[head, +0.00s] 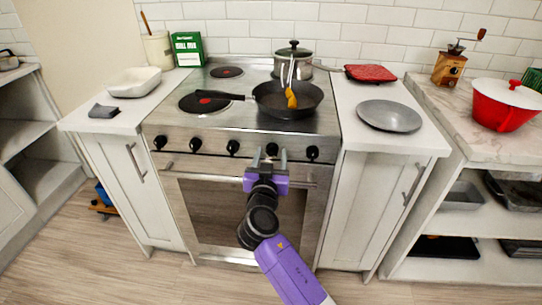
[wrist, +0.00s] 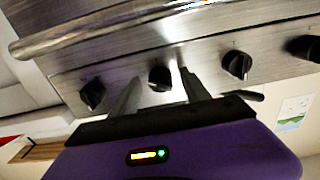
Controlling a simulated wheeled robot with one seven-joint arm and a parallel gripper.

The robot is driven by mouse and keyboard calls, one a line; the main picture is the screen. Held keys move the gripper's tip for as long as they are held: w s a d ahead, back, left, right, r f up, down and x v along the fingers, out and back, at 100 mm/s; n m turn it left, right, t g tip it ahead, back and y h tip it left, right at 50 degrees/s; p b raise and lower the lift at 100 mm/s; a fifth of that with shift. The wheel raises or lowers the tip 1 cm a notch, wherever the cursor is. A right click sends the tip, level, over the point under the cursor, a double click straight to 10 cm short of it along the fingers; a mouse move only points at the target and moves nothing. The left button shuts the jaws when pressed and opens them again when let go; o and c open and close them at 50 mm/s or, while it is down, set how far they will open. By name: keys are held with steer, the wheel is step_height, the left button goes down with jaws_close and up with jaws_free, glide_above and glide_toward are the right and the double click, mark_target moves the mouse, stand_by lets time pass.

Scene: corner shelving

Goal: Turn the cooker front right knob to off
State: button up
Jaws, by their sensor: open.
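The cooker (head: 185,130) has a row of black knobs on its steel front panel. My gripper (head: 270,158) is open in front of the second knob from the right (head: 272,149). In the wrist view, which is turned roughly upside down, this knob (wrist: 160,78) shows between the two spread fingertips of my gripper (wrist: 159,84). Whether the fingers touch it I cannot tell. The rightmost knob (head: 312,152) is just right of my gripper; it appears at the left in the wrist view (wrist: 92,95). Which knob serves the front right burner is not clear.
The oven handle (head: 215,178) runs below the knobs, close to my gripper. A black frying pan (head: 285,110) with an orange-tipped utensil sits at the front right of the hob. A lidded pot (head: 293,58) stands behind it. Counters flank the cooker, with a grey plate (head: 390,116) at right.

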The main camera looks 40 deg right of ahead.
jaws_close()
